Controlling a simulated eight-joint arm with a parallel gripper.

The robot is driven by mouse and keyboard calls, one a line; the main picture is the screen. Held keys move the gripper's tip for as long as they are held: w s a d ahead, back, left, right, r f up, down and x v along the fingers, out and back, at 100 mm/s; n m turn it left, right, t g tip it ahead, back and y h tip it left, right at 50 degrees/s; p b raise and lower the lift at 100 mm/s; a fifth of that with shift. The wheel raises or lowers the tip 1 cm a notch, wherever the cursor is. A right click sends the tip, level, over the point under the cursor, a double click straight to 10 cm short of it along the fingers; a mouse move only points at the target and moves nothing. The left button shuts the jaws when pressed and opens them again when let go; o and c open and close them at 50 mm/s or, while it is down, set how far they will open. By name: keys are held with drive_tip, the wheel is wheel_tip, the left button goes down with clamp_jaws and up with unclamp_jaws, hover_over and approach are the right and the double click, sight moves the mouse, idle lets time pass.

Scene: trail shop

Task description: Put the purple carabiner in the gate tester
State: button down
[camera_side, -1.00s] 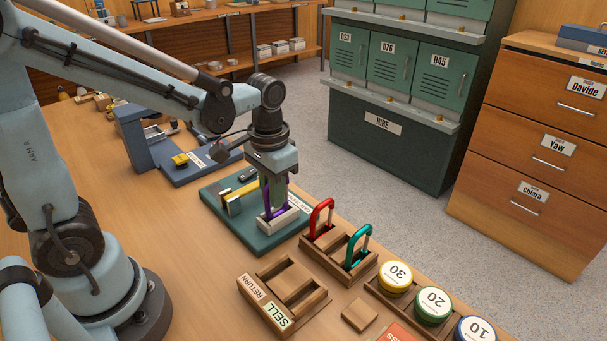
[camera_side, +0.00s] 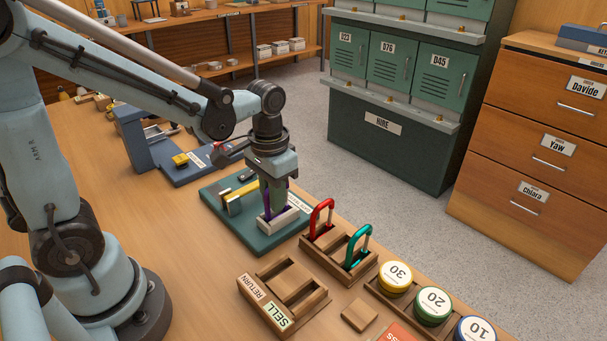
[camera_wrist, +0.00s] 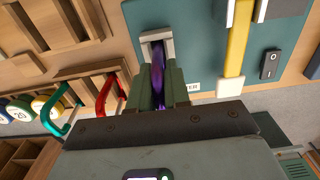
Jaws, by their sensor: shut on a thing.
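My gripper (camera_side: 272,196) is shut on the purple carabiner (camera_side: 266,211), which stands upright between the fingers. In the wrist view the purple carabiner (camera_wrist: 157,85) shows between my gripper's fingers (camera_wrist: 157,88). Its lower end is in the pale slotted holder (camera_side: 281,221) of the gate tester, a green plate (camera_side: 262,243) with a yellow bar (camera_side: 243,190). The holder also shows in the wrist view (camera_wrist: 156,36), around the carabiner's end. The fingers hide much of the carabiner, so I cannot tell whether it is fully seated.
A wooden rack right of the tester holds a red carabiner (camera_side: 321,217) and a teal carabiner (camera_side: 358,247). A wooden RETURN/SELL tray (camera_side: 257,295) stands in front. Numbered round tins (camera_side: 396,278) are at the front right. A blue-grey device (camera_side: 150,140) stands behind.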

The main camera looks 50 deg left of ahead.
drive_tip(key=c, duration=0.5)
unclamp_jaws()
drive_tip(key=shift+r, duration=4.1)
drive_tip(key=s+t, duration=0.1)
drive_tip(key=t, duration=0.2)
drive_tip(key=shift+s+a+f+t, duration=0.1)
drive_tip(key=shift+s+f+t, duration=0.1)
drive_tip(key=shift+s+t, duration=0.15)
drive_tip(key=t, duration=0.1)
drive_tip(key=s+t, duration=0.1)
drive_tip(key=t, duration=0.1)
drive_tip(key=shift+f+t, duration=0.25)
drive_tip(key=shift+f, duration=0.1)
